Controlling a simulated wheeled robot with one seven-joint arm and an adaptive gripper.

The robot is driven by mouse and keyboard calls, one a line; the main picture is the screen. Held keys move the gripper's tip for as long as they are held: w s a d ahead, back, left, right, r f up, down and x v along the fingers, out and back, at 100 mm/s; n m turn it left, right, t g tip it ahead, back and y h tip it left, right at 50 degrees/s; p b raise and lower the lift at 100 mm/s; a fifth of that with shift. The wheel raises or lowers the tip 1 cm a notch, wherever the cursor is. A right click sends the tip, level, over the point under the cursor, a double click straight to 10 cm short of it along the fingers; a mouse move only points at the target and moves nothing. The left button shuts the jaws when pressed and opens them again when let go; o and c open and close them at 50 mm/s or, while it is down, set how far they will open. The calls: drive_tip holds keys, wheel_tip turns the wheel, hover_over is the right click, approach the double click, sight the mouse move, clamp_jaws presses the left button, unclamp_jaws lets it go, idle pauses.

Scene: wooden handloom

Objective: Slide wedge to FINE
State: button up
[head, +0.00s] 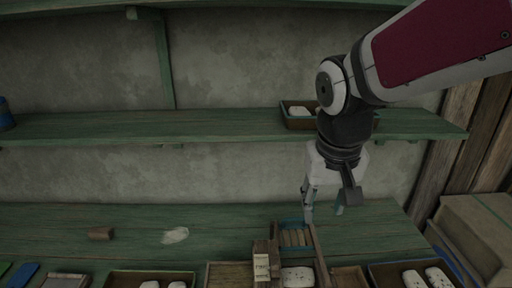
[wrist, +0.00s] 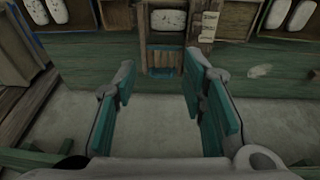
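My gripper (head: 323,207) hangs above the back of the green bench, close behind a small wooden frame. In the wrist view its two teal-padded fingers (wrist: 166,90) are wide apart with nothing between them. The wooden frame (head: 318,252) has slats (head: 294,238) and a blue patch at its far end; it also shows in the wrist view (wrist: 144,30). A pale label (head: 261,267) with small dark writing is on a post at its left side, also in the wrist view (wrist: 208,25). I cannot read FINE or surely pick out the wedge.
Trays with white speckled pieces (head: 414,279) line the bench front. A brown block (head: 100,233) and a pale patch (head: 175,235) lie at left on the bench (head: 220,218). A green shelf (head: 200,126) carrying a tray (head: 297,122) runs behind my arm.

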sight(275, 261)
drive_tip(key=w+a+f+g, duration=0.3)
drive_tip(key=w+a+f, duration=0.35)
drive_tip(key=f, duration=0.35)
drive_tip(key=shift+y, duration=0.3)
drive_tip(key=f, duration=0.4)
drive_tip(key=f+p, duration=0.1)
drive_tip(key=f, duration=0.4)
drive_tip(key=a+f, duration=0.1)
drive_tip(key=f, duration=0.4)
drive_tip(key=shift+s+p, duration=0.2)
drive_tip(key=shift+p, duration=0.1)
clamp_jaws()
